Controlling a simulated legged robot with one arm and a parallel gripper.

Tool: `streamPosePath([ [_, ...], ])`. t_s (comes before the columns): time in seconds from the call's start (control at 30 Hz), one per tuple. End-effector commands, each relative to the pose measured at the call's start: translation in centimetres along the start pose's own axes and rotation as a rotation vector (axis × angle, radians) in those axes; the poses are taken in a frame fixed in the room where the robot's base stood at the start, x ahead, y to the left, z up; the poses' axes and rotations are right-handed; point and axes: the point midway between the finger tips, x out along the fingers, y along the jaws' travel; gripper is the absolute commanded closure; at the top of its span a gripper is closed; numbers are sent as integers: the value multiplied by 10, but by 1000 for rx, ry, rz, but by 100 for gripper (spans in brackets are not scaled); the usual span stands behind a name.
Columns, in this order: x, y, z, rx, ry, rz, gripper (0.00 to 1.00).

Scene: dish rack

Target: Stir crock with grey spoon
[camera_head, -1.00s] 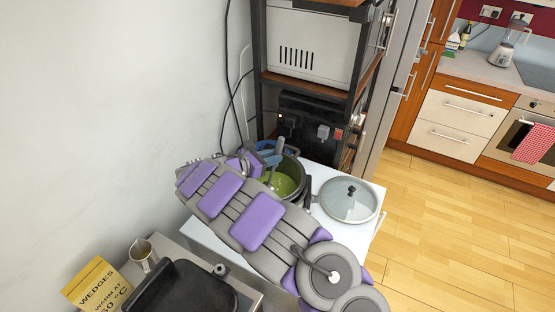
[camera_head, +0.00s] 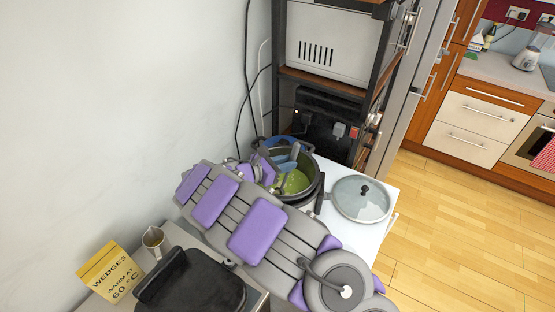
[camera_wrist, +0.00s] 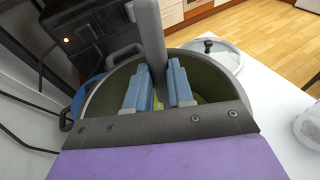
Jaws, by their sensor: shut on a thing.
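The crock (camera_head: 314,186) is a dark pot with green contents (camera_head: 293,183), standing on a white surface. It fills much of the wrist view, where its rim (camera_wrist: 232,62) curves around my gripper. My gripper (camera_head: 284,163) has blue fingers and is over the pot's mouth. In the wrist view my gripper (camera_wrist: 159,92) is shut on the grey spoon (camera_wrist: 148,30), whose handle rises upright between the fingers. The spoon's lower end is hidden behind the fingers and inside the pot.
A glass lid (camera_head: 361,199) with a black knob lies right of the pot. A black shelf rack (camera_head: 325,83) stands behind.

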Motion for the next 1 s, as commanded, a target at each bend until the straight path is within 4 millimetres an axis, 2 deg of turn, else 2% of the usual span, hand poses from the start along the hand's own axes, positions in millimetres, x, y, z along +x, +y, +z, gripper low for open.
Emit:
streamPosePath([
  [0.03,3,-6,2,2,-1,-2,100],
  [0.33,26,-3,7,-1,-5,-3,100],
  [0.6,15,17,5,0,-5,0,100],
  [1.0,16,21,5,1,-2,-1,100],
])
